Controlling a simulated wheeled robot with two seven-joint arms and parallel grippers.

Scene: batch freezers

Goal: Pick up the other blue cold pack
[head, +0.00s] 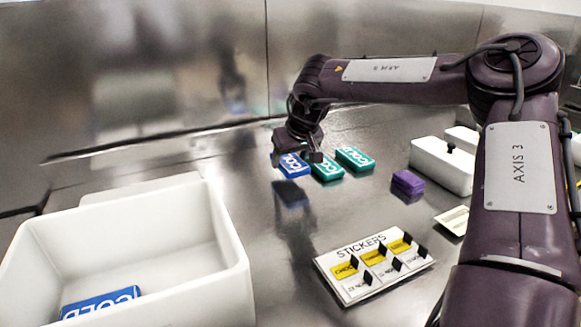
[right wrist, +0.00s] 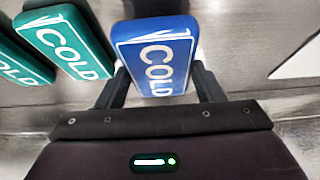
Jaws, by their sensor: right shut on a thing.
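A blue cold pack (head: 293,166) labelled COLD is at the left end of a row of packs on the steel counter. My right gripper (head: 298,152) reaches it from above and is shut on it. In the right wrist view the blue pack (right wrist: 156,58) sits between the two dark fingers (right wrist: 158,88). Another blue cold pack (head: 100,303) lies inside the white bin (head: 200,262) at the lower left. My left gripper is not in view.
Two green COLD packs (head: 327,169) (head: 355,159) lie close to the right of the held pack. A purple block (head: 408,183), a white lidded box (head: 441,166) and a sticker card (head: 374,268) stand further right. Steel walls (head: 180,70) rise behind.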

